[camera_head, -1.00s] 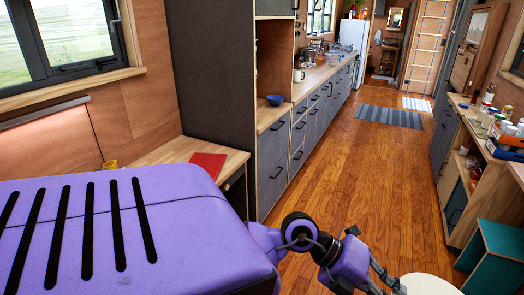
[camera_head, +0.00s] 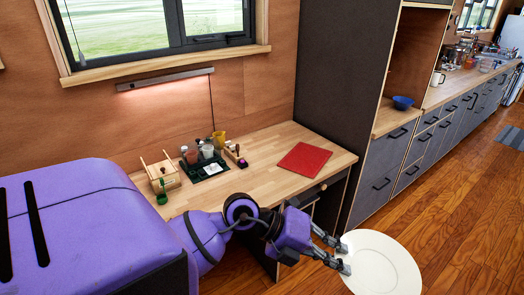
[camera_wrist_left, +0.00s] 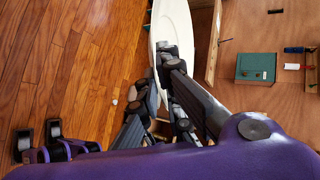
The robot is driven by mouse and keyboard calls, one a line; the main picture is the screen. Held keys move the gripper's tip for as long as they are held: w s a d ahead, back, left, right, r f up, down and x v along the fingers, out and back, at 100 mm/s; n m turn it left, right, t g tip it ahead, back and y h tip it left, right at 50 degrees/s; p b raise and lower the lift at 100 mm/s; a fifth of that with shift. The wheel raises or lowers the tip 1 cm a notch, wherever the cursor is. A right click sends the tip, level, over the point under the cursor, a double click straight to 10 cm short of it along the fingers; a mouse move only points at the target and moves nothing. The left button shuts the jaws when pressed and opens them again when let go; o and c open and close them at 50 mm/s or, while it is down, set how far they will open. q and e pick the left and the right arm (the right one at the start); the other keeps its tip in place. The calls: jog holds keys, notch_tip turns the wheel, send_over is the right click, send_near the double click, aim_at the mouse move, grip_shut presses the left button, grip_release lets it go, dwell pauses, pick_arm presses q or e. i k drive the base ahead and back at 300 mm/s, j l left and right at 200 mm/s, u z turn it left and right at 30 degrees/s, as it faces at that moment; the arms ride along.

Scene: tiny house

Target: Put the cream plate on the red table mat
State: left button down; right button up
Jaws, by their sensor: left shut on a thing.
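The cream plate (camera_head: 384,268) is held by its left rim in my left gripper (camera_head: 341,256), out in front of the wooden desk and over the floor. The wrist view shows the plate (camera_wrist_left: 174,22) nearly edge-on between the shut fingers (camera_wrist_left: 168,70). The red table mat (camera_head: 304,158) lies flat and bare on the right part of the desk, behind and to the left of the plate. My right gripper does not show in the head view; at the wrist view's lower left, a gripper-like part of mine (camera_wrist_left: 38,140) shows, its state unclear.
The wooden desk (camera_head: 262,150) carries a dark tray of small jars (camera_head: 205,160), a wooden holder (camera_head: 160,174) and a yellow cup (camera_head: 219,138) left of the mat. A tall dark cabinet side (camera_head: 340,90) rises right of the desk. A blue bowl (camera_head: 403,103) sits on the counter.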

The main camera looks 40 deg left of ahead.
aim_at(306, 158)
jog(key=i+u, duration=0.2)
jog(key=u, duration=0.2)
jog(key=i+l+u, duration=0.1)
jog(key=u, duration=0.3)
jog(key=i+l+u, duration=0.15)
jog(key=u, duration=0.25)
jog(key=i+l+u, duration=0.55)
jog(key=l+u, duration=0.15)
jog(key=i+l, duration=0.1)
jog(key=l, duration=0.2)
jog(key=i+l+u, duration=0.15)
jog(key=l, duration=0.45)
jog(key=i+l, duration=0.15)
jog(key=l, duration=0.25)
jog(key=i+l, duration=0.15)
jog(key=l, duration=0.25)
jog(key=i+l, duration=0.15)
jog(key=l, duration=0.2)
jog(key=u, duration=0.05)
